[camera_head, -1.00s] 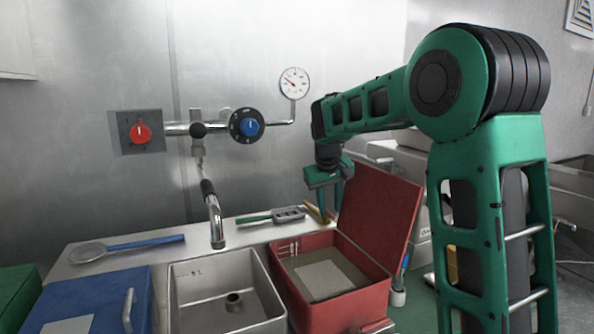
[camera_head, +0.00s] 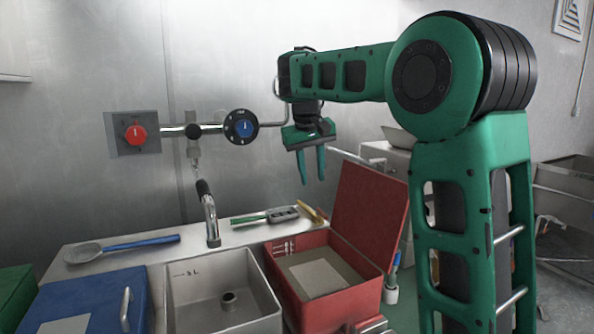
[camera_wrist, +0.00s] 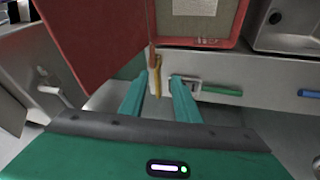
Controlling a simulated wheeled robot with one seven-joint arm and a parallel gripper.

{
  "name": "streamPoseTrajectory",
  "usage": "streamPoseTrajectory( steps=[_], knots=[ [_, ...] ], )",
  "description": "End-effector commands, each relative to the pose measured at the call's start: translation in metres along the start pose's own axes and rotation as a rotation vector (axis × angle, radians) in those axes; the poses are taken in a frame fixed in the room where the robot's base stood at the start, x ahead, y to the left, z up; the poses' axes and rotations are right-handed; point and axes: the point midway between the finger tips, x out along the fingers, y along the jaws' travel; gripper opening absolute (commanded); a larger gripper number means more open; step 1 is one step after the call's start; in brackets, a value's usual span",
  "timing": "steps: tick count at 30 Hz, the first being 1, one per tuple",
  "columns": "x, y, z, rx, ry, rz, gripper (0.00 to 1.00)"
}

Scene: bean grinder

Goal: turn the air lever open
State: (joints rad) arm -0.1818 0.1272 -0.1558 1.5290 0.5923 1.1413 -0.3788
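Two round controls sit on the wall pipe in the head view: a red knob (camera_head: 135,134) on a grey plate and a blue knob (camera_head: 242,127) on a black dial. I cannot tell which part is the air lever. My gripper (camera_head: 312,181) hangs fingers down to the right of the blue knob and lower, above the counter's back edge, apart from both controls. In the wrist view my gripper (camera_wrist: 158,78) has its two green fingers apart with nothing held. The round gauge is hidden behind my arm.
The red box (camera_head: 277,285) has its lid raised below my gripper. A blue lidded box (camera_head: 95,296) stands left.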

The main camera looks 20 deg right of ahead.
Motion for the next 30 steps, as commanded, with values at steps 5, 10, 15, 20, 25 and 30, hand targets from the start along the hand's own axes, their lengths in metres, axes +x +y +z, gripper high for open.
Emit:
streamPoseTrajectory(
  steps=[5, 10, 15, 20, 25, 30],
  knots=[
    [-0.021, -0.001, -0.001, -0.001, 0.002, -0.001, 0.29],
    [-0.018, -0.007, -0.009, -0.139, -0.016, -0.031, 0.29],
    [-0.014, -0.014, -0.017, -0.317, -0.035, -0.068, 0.29],
    [-0.011, -0.021, -0.024, -0.525, -0.056, -0.104, 0.29],
    [-0.009, -0.024, -0.028, -0.698, -0.074, -0.132, 0.29],
    [-0.008, -0.025, -0.029, -0.79, -0.085, -0.145, 0.29]
  ],
)
